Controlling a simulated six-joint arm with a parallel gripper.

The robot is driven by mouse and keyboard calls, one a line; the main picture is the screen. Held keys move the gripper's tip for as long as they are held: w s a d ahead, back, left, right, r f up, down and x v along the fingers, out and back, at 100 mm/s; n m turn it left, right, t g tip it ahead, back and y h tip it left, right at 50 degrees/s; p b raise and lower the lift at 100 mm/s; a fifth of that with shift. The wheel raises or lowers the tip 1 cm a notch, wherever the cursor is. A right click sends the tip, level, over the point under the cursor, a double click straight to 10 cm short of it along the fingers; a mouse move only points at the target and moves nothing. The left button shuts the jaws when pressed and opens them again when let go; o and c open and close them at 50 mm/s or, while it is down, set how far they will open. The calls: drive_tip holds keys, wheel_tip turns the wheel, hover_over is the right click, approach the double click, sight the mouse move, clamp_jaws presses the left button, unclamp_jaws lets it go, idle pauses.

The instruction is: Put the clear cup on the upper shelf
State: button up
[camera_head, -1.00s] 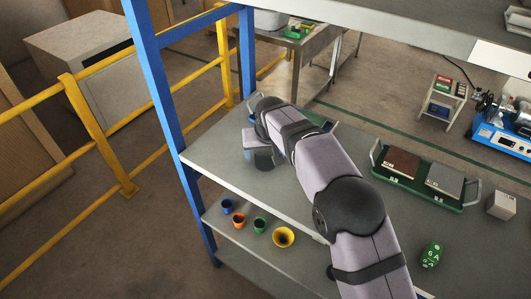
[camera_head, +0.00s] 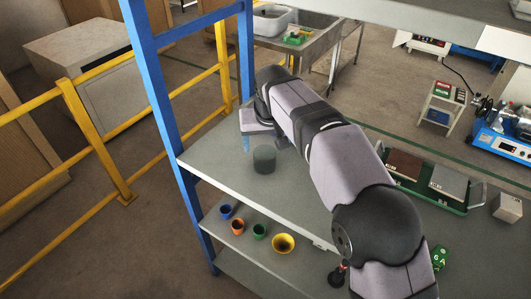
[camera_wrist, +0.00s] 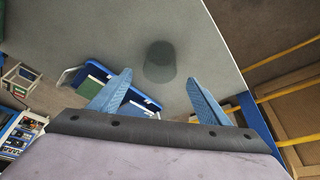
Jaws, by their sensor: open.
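The clear cup (camera_head: 264,159) looks like a dark, see-through cylinder standing upright on the grey worktop (camera_head: 225,160), near its left end. It also shows in the wrist view (camera_wrist: 160,62), beyond and between my fingertips. My gripper (camera_head: 248,144) is at the cup's upper left in the head view, partly hidden by my own wrist. In the wrist view my gripper (camera_wrist: 159,80) has its two blue fingers spread wide with nothing held. The fingers do not appear to touch the cup. A grey overhead shelf (camera_head: 430,30) crosses the top right.
Small coloured cups, including a yellow one (camera_head: 283,243), stand on the lower shelf (camera_head: 235,262). A green tray (camera_head: 425,190) with dark and grey blocks sits right of my arm. A blue tray (camera_wrist: 150,104) is behind the left finger. A blue post (camera_head: 160,90) bounds the left.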

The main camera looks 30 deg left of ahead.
drive_tip(key=shift+v, duration=1.55)
